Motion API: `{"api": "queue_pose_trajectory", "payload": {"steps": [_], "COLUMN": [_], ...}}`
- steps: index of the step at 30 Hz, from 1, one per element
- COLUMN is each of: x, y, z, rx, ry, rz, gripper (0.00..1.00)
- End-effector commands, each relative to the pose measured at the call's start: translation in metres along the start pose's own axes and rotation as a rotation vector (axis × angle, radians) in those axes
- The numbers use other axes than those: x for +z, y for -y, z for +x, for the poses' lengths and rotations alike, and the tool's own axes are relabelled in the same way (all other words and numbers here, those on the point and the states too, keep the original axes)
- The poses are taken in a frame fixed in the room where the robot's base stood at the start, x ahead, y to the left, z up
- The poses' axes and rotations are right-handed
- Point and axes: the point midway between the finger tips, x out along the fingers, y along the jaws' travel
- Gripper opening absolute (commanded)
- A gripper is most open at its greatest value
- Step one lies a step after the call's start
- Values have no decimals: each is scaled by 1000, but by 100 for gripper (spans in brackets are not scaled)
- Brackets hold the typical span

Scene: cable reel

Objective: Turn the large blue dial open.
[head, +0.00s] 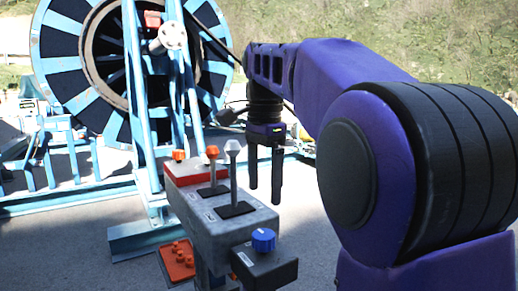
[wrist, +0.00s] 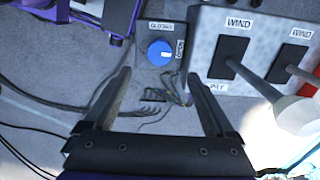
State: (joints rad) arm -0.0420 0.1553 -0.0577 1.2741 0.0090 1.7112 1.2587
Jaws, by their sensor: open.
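The blue dial (head: 263,240) sits on top of a dark box at the front right of the grey control console (head: 225,222). In the wrist view the dial (wrist: 160,53) is at the upper middle, with a white pointer mark. A "CLOSED" label is above it and another label is at its right. My gripper (head: 264,203) is open and empty, pointing down behind the dial box in the head view. In the wrist view my two fingers (wrist: 160,78) are spread wide, and the dial lies ahead of the gap between them, apart from both.
Levers with an orange knob (head: 212,151) and a grey knob (head: 233,147) stand up from the console near my gripper. A red box (head: 193,173) is at its far end. A large blue cable reel (head: 90,55) stands behind. Cables (wrist: 170,88) lie below the dial.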

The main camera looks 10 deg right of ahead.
Motion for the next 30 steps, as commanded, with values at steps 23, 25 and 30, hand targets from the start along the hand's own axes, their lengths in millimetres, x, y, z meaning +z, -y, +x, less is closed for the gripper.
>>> {"api": "queue_pose_trajectory", "payload": {"steps": [23, 25, 30], "x": [0, 0, 0], "y": [0, 0, 1], "z": [-75, -75, -73], "rx": [1, 1, -1], "ry": [0, 0, -4], "rz": [1, 1, -6], "gripper": [90, 90, 90]}}
